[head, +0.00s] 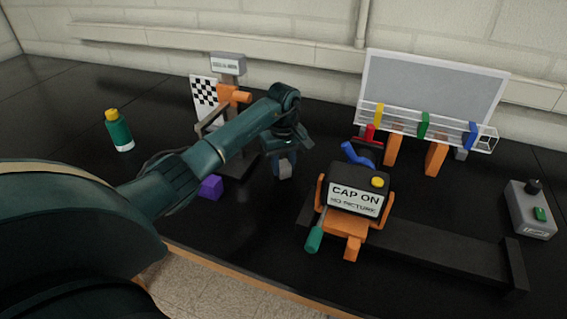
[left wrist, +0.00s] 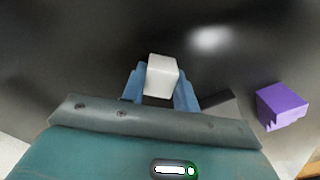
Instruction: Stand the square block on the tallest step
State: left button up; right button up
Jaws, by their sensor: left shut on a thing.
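My left gripper (head: 284,160) is above the black table, right of the purple block. It is shut on a pale grey square block (head: 285,171). In the left wrist view the block (left wrist: 161,76) sits between the two blue fingers (left wrist: 159,92), its end sticking out past them. The bottom of the block is dark in the head view, so I cannot tell whether it touches the table. My right gripper is not in view.
A purple block (head: 210,187) lies left of the gripper. A dark stand with an orange clamp (head: 234,95) and checkered board (head: 205,92) is behind my arm. A green bottle (head: 119,131) is left.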

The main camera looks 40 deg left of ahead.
pick_arm(q)
jog(key=shift+f, duration=0.15)
jog(key=o, duration=1)
